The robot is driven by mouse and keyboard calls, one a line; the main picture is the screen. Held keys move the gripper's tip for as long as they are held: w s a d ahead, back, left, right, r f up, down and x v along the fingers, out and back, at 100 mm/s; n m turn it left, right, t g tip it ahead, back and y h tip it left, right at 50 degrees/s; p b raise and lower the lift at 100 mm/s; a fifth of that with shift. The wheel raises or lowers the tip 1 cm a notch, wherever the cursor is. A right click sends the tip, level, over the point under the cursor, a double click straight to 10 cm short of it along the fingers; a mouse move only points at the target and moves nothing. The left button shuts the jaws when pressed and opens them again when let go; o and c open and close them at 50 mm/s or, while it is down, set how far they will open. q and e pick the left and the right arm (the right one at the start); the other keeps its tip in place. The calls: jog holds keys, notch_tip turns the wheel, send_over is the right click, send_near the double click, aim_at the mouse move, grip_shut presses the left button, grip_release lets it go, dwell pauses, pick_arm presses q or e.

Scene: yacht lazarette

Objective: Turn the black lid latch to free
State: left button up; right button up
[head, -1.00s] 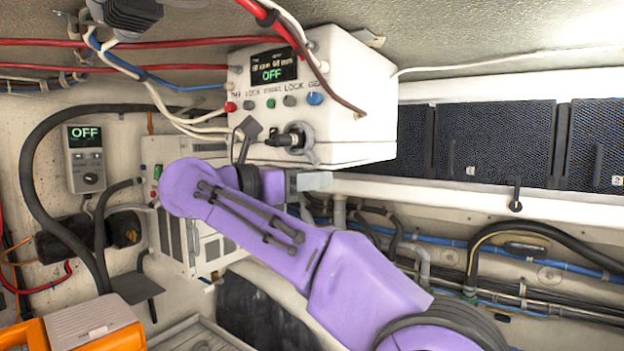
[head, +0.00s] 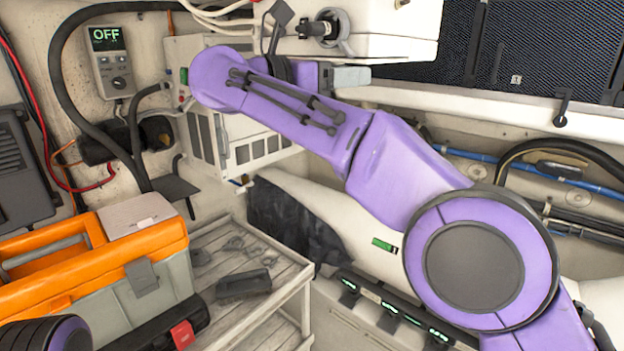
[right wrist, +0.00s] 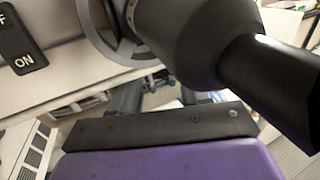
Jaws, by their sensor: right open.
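A black lever-like knob in a grey ring (head: 322,30) sits on the front of the white box (head: 385,45). I take it for the black lid latch, but cannot be sure. It fills the upper right of the right wrist view (right wrist: 205,35), its dark handle pointing right and down. My right gripper (head: 350,77) is just below it, under the box, apart from it as far as I can tell. Its two grey fingers (right wrist: 158,92) stand apart and nothing shows between them. My left gripper is out of view; only a piece of my left arm shows at the bottom left.
An orange toolbox (head: 90,260) and a slatted shelf (head: 235,310) stand at the lower left. A meter reading OFF (head: 110,60) hangs on the wall. A black pivoting piece (head: 562,107) sits on the white ledge. Hoses and a grey unit crowd the space behind my right arm.

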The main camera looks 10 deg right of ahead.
jog(key=s+a+n+t+y+b, duration=0.2)
jog(key=s+a+n+t+b, duration=0.15)
jog(key=s+a, duration=0.4)
jog(key=w+f+n+t+b, duration=0.1)
jog(key=w+f+n, duration=0.3)
jog(key=f, duration=0.6)
jog(key=w+d+f+n+t+y+b, duration=0.1)
jog(key=w+f+n+t, duration=0.3)
jog(key=f+n, duration=0.3)
jog(key=w+f+n+t+b, duration=0.2)
jog(key=w+f+n, duration=0.4)
jog(key=f, duration=0.6)
jog(key=shift+w+d+f+t+y, duration=0.15)
jog(key=shift+d+f+t+y, duration=0.2)
jog(key=shift+d+t+y, duration=0.1)
jog(key=shift+n, duration=0.25)
